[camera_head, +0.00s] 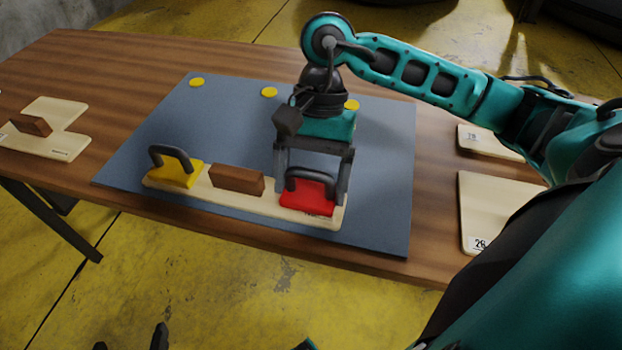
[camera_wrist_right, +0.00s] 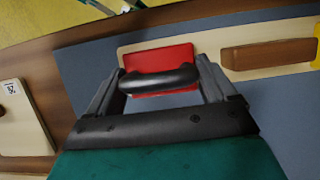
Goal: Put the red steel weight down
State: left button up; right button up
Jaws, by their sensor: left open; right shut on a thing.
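The red steel weight (camera_head: 308,196) has a black arched handle and is at the right end of a pale wooden board (camera_head: 262,205). My right gripper (camera_head: 312,178) comes down over it and is shut on its handle. In the right wrist view the black handle spans the space between the fingers (camera_wrist_right: 160,80), with the red block (camera_wrist_right: 158,58) beyond. I cannot tell whether the weight's underside touches the board. My left gripper (camera_head: 131,341) shows only its dark fingertips at the bottom edge, apart and empty.
On the same board stand a brown block (camera_head: 237,179) in the middle and a yellow weight (camera_head: 175,173) at the left end. The board lies on a blue-grey mat (camera_head: 215,125) with several yellow discs. Other pale boards lie on the wooden table (camera_head: 65,70) at both sides.

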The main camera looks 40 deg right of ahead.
jog(key=shift+f, duration=0.25)
jog(key=shift+f, duration=0.15)
jog(key=o, duration=1.4)
jog(key=shift+r, duration=0.2)
jog(key=p+v, duration=0.1)
jog(key=v, duration=1.1)
